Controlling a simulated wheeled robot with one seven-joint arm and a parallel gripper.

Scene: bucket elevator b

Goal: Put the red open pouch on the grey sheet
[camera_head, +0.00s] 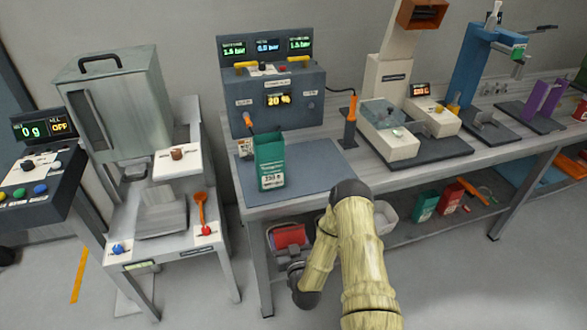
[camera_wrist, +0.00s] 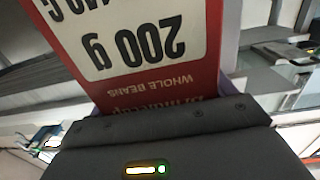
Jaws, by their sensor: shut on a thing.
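The red pouch (camera_head: 290,236) shows in the head view below the front edge of the table, at the lower shelf. My gripper (camera_head: 293,259) is shut on it. In the wrist view the red pouch (camera_wrist: 205,70) fills the upper middle, with a white label reading "200 g" upside down and "WHOLE BEANS" below. Its mouth is hidden, and I cannot tell whether it touches the shelf. The grey sheet (camera_head: 320,170) lies flat on the left end of the table top, above and behind my gripper. A green pouch (camera_head: 270,160) stands upright on its left part.
A dark machine with displays (camera_head: 270,85) stands behind the sheet. The sheet's right part is clear. A white bin (camera_head: 385,215) and more pouches, green (camera_head: 425,205) and red (camera_head: 450,197), are on the lower shelf. A weighing stand (camera_head: 160,215) is at the left.

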